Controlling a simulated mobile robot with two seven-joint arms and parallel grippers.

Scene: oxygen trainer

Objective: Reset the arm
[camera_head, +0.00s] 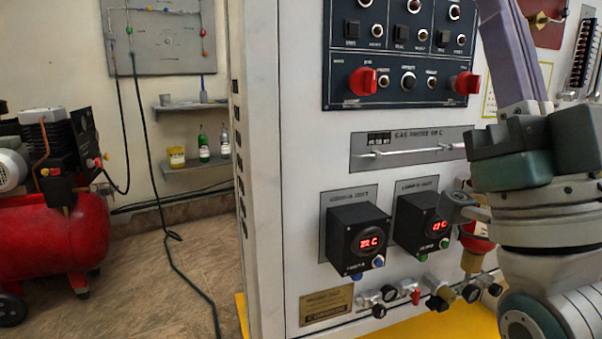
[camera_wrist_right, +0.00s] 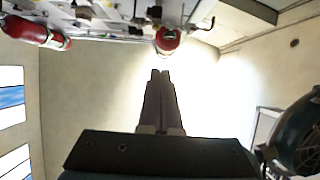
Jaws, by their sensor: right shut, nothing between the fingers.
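My right arm (camera_head: 535,170) fills the right side of the head view, in front of the trainer panel. It covers part of the panel's right side. I cannot make out its fingertips in the head view. In the right wrist view my right gripper (camera_wrist_right: 160,75) is shut, with its two fingers together and nothing between them. The fingers stand clear against a pale wall, with a red part (camera_wrist_right: 168,40) beyond their tips. My left gripper is in neither view.
The white trainer panel (camera_head: 285,120) has red knobs (camera_head: 362,81) and two black display units (camera_head: 358,241), close to my right arm. A red compressor (camera_head: 60,245) stands at the left. Wall shelves (camera_head: 190,105) hold bottles. Tiled floor (camera_head: 140,280) lies open between compressor and panel.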

